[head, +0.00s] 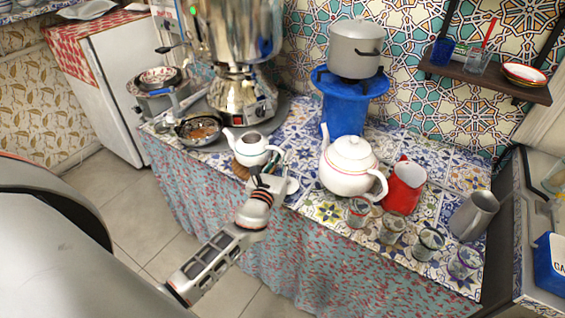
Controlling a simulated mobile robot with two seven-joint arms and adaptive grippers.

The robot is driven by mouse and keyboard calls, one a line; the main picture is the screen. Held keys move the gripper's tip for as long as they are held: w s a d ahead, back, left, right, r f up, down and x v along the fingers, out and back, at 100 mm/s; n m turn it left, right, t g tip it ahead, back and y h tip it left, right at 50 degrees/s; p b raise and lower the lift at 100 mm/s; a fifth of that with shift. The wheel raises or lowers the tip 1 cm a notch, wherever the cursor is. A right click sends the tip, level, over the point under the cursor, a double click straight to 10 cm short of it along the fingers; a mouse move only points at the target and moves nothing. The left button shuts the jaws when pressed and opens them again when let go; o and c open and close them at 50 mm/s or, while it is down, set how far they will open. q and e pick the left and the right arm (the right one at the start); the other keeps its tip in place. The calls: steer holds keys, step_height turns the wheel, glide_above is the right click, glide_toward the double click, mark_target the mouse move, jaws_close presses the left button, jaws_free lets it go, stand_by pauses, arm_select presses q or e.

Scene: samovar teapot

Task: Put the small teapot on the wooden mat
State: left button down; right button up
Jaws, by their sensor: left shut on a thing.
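The small white teapot (251,150) is near the left part of the tiled counter, upright, with its spout to the left and its top open. The wooden mat (239,169) shows just below the teapot's left side, mostly hidden by it. The teapot is over or on the mat; I cannot tell whether they touch. My left gripper (264,174) comes from the front and is shut on the small teapot at its right, handle side. My right gripper is not in view.
A large white teapot (348,168) stands to the right, near a red container (404,187), several glasses and a grey jug (474,215). The samovar (240,90) stands behind. A strainer pan (199,130) is at the left. A blue stand (344,105) bears a grey pot (355,50).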

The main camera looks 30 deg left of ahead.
arm_select(q)
steer(key=shift+f, duration=0.1)
steer(key=c, duration=2.1)
jaws_free()
steer(key=shift+f, duration=0.1)
steer(key=shift+s, duration=0.1)
